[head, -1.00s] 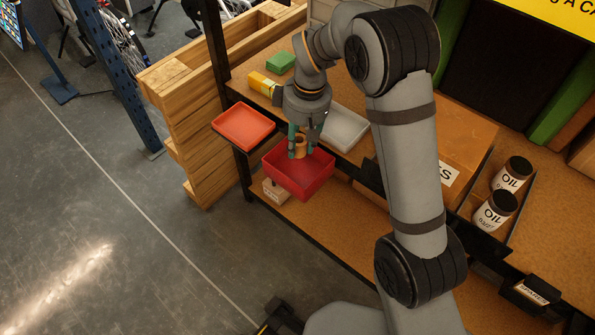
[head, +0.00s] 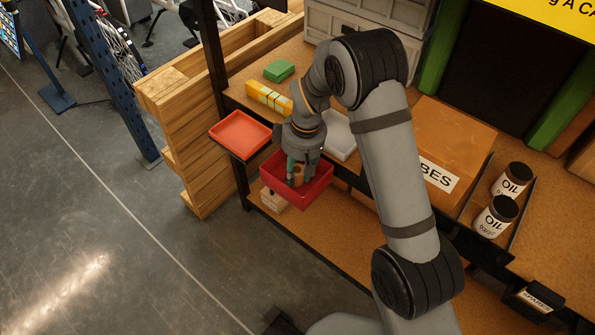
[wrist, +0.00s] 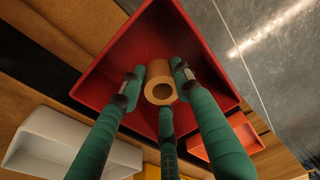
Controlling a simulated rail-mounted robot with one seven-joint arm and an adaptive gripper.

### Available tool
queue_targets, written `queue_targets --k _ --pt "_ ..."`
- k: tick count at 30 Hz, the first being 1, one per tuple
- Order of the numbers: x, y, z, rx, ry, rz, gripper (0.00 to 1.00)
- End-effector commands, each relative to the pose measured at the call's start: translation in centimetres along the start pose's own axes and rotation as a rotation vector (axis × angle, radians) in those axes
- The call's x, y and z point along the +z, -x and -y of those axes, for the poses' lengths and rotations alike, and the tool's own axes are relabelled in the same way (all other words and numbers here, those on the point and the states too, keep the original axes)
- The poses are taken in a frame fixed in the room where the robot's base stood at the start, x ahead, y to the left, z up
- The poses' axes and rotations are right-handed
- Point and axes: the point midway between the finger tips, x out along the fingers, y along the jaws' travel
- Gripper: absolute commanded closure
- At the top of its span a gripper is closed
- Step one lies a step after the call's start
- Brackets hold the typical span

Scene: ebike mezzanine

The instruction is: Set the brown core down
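The brown core (head: 298,174), a short hollow tube, is between the green fingers of my gripper (head: 296,170), low inside the red bin (head: 312,194). In the wrist view the core (wrist: 160,92) shows its open end, with the fingers of my gripper (wrist: 158,80) closed around its sides. The red bin (wrist: 206,80) surrounds it there. I cannot tell whether the core touches the bin floor.
An orange-red tray (head: 240,134) lies left of the bin and a pale tray (head: 340,137) to its right. Yellow boxes (head: 268,97) and a green block (head: 279,70) lie behind. A small box (head: 273,200) sits below. Oil jars (head: 496,216) stand far right.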

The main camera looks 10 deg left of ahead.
Motion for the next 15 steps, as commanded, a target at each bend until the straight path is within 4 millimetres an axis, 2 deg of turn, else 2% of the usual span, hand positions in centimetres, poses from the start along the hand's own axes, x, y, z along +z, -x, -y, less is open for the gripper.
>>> queue_targets --k 9,15 --pt "0.01 0.01 0.00 0.000 0.000 0.000 0.50" --pt "0.01 0.01 0.00 0.000 0.000 0.000 0.49"
